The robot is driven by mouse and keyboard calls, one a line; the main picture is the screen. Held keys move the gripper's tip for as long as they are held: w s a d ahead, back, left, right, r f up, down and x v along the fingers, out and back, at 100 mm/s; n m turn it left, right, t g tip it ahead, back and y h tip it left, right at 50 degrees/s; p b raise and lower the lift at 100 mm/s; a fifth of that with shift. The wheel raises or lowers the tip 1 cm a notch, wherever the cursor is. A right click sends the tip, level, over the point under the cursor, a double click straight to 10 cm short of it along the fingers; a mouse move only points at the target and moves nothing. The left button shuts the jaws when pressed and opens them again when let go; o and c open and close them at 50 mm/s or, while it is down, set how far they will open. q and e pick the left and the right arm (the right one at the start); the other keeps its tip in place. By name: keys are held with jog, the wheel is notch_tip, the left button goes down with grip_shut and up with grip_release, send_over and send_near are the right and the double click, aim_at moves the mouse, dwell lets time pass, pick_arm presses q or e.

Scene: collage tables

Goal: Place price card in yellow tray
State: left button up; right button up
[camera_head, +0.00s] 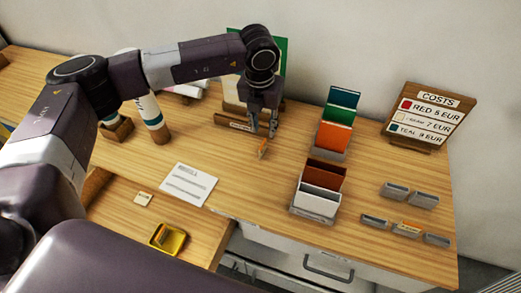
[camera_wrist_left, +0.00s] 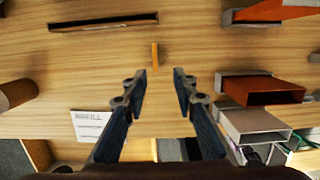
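A small orange card (camera_head: 263,147) stands on the wooden table below my left gripper (camera_head: 264,127); I cannot read what is on it. In the left wrist view the card (camera_wrist_left: 154,56) appears as a thin upright strip just beyond and between the fingertips. My left gripper (camera_wrist_left: 160,74) is open, with nothing between its fingers. The yellow tray (camera_head: 159,247) lies on the lower front tabletop; a small item in it is too small to identify. A small pale card (camera_head: 143,199) lies near the tray. My right gripper is not in view.
A white printed sheet (camera_head: 188,184) lies front-left of the gripper. Card racks with orange (camera_head: 334,137) and white (camera_head: 317,201) cards stand to the right. A COSTS sign (camera_head: 430,115) and several small grey holders (camera_head: 396,190) are farther right. A wooden-based stand is behind the gripper.

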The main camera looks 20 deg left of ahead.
pick_arm(q)
jog(key=b, duration=0.3)
send_over(262, 145)
jog(key=f, duration=0.2)
jog(key=s+f, duration=0.1)
jog(key=f, duration=0.1)
jog(key=shift+d+f, duration=0.15)
jog(key=shift+f, duration=0.15)
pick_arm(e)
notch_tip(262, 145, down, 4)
pick_arm(q)
jog(key=shift+w+d+f+p, duration=0.1)
jog(key=shift+f+p, duration=0.4)
jog(key=shift+f, duration=0.65)
jog(key=f+p, duration=0.1)
jog(key=f, duration=0.1)
jog(key=w+f+p, duration=0.1)
jog(key=f, duration=0.1)
jog(key=shift+w+a+p, duration=0.1)
jog(key=shift+a+p, duration=0.15)
jog(key=shift+p, duration=0.05)
jog(key=shift+w+f, duration=0.1)
jog(key=shift+f, duration=0.5)
grip_shut()
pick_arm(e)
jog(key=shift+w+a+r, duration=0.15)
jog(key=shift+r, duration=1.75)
